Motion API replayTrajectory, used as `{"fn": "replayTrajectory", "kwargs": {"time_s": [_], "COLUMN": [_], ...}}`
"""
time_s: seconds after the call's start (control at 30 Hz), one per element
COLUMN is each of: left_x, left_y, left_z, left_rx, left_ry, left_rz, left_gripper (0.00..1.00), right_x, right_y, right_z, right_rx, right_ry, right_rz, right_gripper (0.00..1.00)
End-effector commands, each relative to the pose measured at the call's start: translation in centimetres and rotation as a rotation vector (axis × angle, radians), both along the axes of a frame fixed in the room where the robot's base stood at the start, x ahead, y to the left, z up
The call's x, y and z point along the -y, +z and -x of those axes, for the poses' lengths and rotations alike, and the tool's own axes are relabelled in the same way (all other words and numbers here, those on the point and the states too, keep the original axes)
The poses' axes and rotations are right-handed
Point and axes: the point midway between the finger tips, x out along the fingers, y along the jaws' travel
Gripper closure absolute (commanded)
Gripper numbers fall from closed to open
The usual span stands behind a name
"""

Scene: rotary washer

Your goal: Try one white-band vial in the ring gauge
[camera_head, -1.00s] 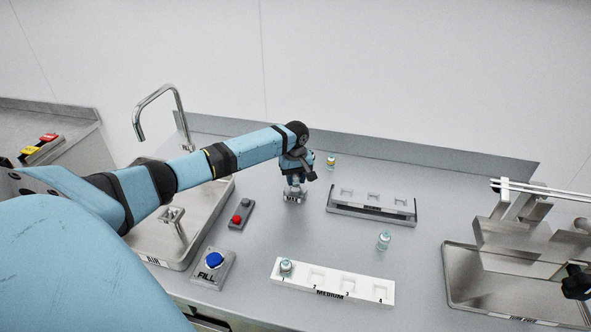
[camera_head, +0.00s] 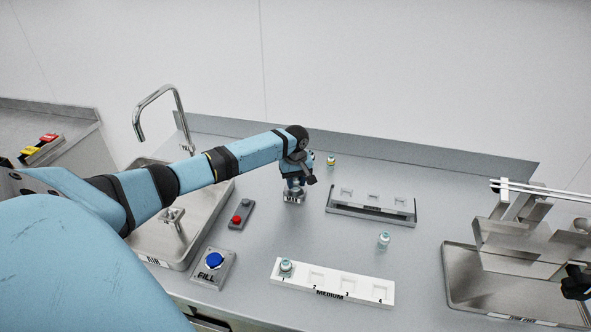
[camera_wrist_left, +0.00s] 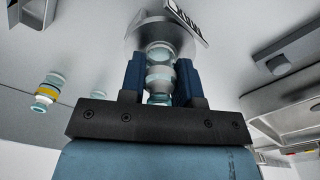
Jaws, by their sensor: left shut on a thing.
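My left gripper (camera_head: 293,184) is shut on a vial (camera_wrist_left: 159,76). In the left wrist view the vial is pale clear glass with a whitish band, upright between the two dark blue fingers. The ring gauge (camera_head: 293,198) is a small metal block with a printed label, right below the gripper. It also shows beyond the vial in the left wrist view (camera_wrist_left: 150,28). The vial's far end is at the gauge; I cannot tell how deep it sits. Another vial (camera_head: 384,241) stands on the counter, and one (camera_head: 286,267) sits in slot 1 of the white MEDIUM tray (camera_head: 345,287).
A yellow-band vial (camera_head: 331,162) stands behind the gauge. A slotted rack (camera_head: 372,211) is to its right. A red-button box (camera_head: 241,215) and a blue FILL button (camera_head: 214,261) lie left, beside the sink (camera_head: 160,245). A metal machine (camera_head: 520,240) on a tray stands right.

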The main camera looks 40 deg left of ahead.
Motion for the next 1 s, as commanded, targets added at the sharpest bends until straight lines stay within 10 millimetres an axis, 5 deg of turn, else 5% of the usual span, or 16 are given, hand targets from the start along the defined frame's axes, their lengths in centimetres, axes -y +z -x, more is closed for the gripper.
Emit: {"fn": "replayTrajectory", "kwargs": {"time_s": [0.3,0.33,0.47,0.77,1.0], "left_x": [0.0,0.0,0.0,0.0,-0.1], "left_y": [-0.1,-0.1,-0.1,0.1,3.4], "left_z": [0.0,0.0,0.0,0.0,0.0], "left_rx": [0.0,0.0,-0.001,-0.001,0.003], "left_ry": [0.0,0.0,0.0,0.0,0.001], "left_rz": [0.0,0.0,-0.001,-0.001,-0.002], "left_gripper": [0.92,0.68,0.4,0.4,0.4], "right_x": [0.0,0.0,0.0,0.0,0.0], "right_y": [0.0,0.0,0.0,0.0,-0.2], "right_z": [0.0,0.0,0.0,0.0,0.0], "right_rx": [0.0,0.0,0.0,0.0,0.0], "right_ry": [0.0,0.0,0.0,0.0,0.0], "right_rz": [0.0,0.0,0.0,0.0,0.0], "right_gripper": [0.57,0.57,0.57,0.57,0.57]}}
